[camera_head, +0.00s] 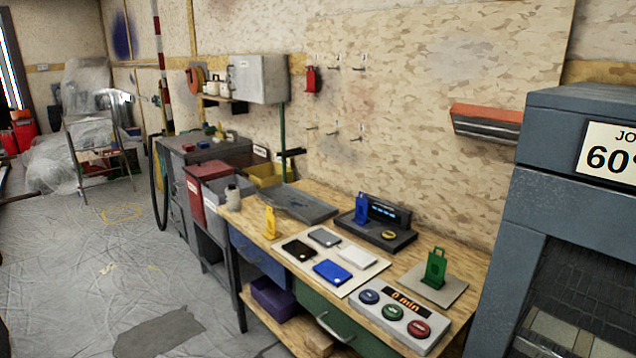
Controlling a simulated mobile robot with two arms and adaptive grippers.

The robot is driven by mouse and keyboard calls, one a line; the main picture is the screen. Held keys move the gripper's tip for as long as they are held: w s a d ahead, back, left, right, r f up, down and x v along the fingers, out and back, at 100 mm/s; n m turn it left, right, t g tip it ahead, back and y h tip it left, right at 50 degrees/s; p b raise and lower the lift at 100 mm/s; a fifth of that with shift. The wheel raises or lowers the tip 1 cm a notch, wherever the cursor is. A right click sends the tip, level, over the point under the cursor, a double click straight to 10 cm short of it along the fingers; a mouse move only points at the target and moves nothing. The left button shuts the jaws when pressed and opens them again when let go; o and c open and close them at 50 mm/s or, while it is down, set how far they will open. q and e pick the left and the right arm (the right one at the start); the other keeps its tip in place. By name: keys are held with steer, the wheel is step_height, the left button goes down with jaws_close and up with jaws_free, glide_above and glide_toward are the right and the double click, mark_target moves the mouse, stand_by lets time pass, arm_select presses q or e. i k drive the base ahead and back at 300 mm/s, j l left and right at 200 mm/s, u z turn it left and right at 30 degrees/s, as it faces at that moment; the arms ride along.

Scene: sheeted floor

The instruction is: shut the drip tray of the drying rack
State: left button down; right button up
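A large blue-grey cabinet (575,123) stands at the right edge, cut off by the picture, with a partly visible white label reading "JO" and "60". Its lower front shows a dark opening or window with a pale, flat, tray-like surface (562,333) low inside. I cannot tell whether this cabinet is the drying rack, or whether that surface is the drip tray. A flat grey tray-like piece (303,207) lies at the workbench's far end, by a green post. Neither of my grippers is in view.
The wooden workbench (322,287) holds coloured tags, a mat with small flat devices, a button panel (395,312) and a grey display unit (388,236). Red and grey bins (202,190) stand beyond it. The sheeted floor (75,285) at left is mostly clear.

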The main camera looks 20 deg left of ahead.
mark_target(308, 209)
steer(key=i+j+z, duration=0.2)
steer(key=i+j, duration=0.15)
steer(key=j, duration=0.25)
steer(key=i+j+z, duration=0.15)
steer(key=j, duration=0.2)
steer(key=i+j+z, duration=0.1)
steer(key=j, duration=0.25)
steer(key=i+j+z, duration=0.1)
steer(key=j, duration=0.25)
steer(key=i+j+z, duration=0.1)
steer(key=j, duration=0.25)
steer(key=i, duration=0.1)
